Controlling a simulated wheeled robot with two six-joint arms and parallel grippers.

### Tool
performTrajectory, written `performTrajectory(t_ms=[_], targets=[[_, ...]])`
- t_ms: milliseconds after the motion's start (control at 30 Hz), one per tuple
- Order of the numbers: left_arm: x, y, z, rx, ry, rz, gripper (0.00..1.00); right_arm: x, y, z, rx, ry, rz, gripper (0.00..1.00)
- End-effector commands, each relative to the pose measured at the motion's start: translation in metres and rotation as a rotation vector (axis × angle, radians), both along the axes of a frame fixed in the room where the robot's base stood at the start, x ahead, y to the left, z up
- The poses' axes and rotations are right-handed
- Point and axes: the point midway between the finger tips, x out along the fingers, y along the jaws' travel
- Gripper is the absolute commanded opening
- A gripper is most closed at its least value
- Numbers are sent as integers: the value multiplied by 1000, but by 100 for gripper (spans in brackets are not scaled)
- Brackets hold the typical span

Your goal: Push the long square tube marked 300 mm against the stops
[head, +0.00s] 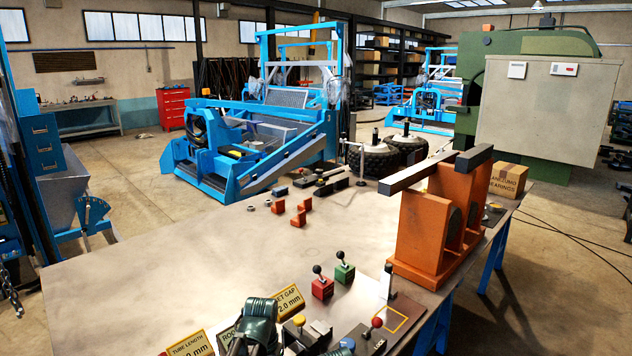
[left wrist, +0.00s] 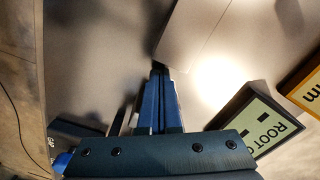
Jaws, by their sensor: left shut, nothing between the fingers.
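A long grey square tube (head: 418,171) with dark ends lies across the top of an orange upright fixture (head: 428,235) at the table's right. A shorter dark square piece (head: 473,160) lies on top beside its far end. No length marking is readable on either, and I cannot tell any stops apart. My left gripper (left wrist: 160,72) is shut and empty in the left wrist view, its blue fingers pointing away beside the ROOT sign (left wrist: 262,122). In the head view I cannot make out its fingertips. My right gripper is not in view.
A yellow TUBE LENGTH sign (head: 187,345), partly cut off, stands at the table's front. Red (head: 321,286) and green (head: 344,272) lever blocks stand left of the fixture. Small orange blocks (head: 300,215) lie farther back. The table's left half (head: 130,260) is clear.

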Motion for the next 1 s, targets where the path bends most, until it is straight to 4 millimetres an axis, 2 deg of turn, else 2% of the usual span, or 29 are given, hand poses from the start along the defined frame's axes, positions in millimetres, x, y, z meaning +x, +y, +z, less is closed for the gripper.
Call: performTrajectory(t_ms=[200, 633, 1000], targets=[[0, 0, 25, 0, 0, 0, 0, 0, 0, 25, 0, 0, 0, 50], [0, 0, 65, 0, 0, 0, 0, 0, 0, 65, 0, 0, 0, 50], [-2, -1, 66, 1, 1, -1, 0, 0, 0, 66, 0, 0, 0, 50]])
